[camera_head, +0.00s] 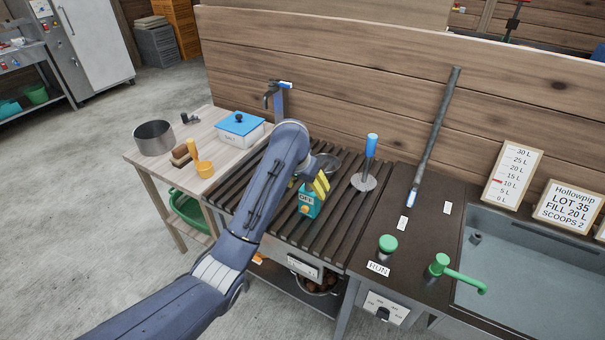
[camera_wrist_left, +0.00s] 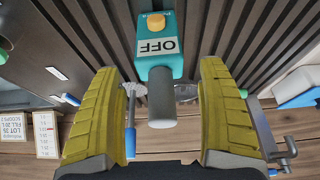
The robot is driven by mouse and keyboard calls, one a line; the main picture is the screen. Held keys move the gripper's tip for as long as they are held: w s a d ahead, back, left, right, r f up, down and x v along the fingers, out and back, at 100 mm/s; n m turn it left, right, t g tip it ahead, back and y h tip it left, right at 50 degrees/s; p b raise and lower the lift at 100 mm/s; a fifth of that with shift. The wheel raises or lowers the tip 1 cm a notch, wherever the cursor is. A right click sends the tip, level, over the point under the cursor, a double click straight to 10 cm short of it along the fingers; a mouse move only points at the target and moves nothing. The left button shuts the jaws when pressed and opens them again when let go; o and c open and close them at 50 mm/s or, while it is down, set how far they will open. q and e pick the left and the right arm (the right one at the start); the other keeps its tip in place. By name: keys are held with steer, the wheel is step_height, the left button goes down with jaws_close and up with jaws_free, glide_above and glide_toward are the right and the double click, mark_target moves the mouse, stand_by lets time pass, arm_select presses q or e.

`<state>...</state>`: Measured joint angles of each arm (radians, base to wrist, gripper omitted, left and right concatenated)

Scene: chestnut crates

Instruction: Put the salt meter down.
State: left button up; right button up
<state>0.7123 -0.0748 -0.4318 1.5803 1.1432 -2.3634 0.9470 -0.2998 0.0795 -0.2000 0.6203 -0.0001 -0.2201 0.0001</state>
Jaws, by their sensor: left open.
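The salt meter (camera_head: 308,207) is a teal box with a white OFF label, an orange button and a grey cylindrical grip. It appears to rest on the dark slatted rack (camera_head: 338,232). In the left wrist view, the salt meter (camera_wrist_left: 160,67) lies between the yellow fingers, with its grey grip pointing toward the palm. My left gripper (camera_head: 321,186) is open at the meter, and gaps show on both sides of the grip in the wrist view. My forearm and wrist hide part of the rack in the head view. My right gripper is not in view.
A blue-lidded box (camera_head: 240,125), a pot (camera_head: 154,138) and an orange scoop (camera_head: 204,168) are on the left table. A sink (camera_head: 525,265) is at right.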

arm_select(q)
steer(key=v, duration=0.8)
steer(key=shift+r, duration=0.35)
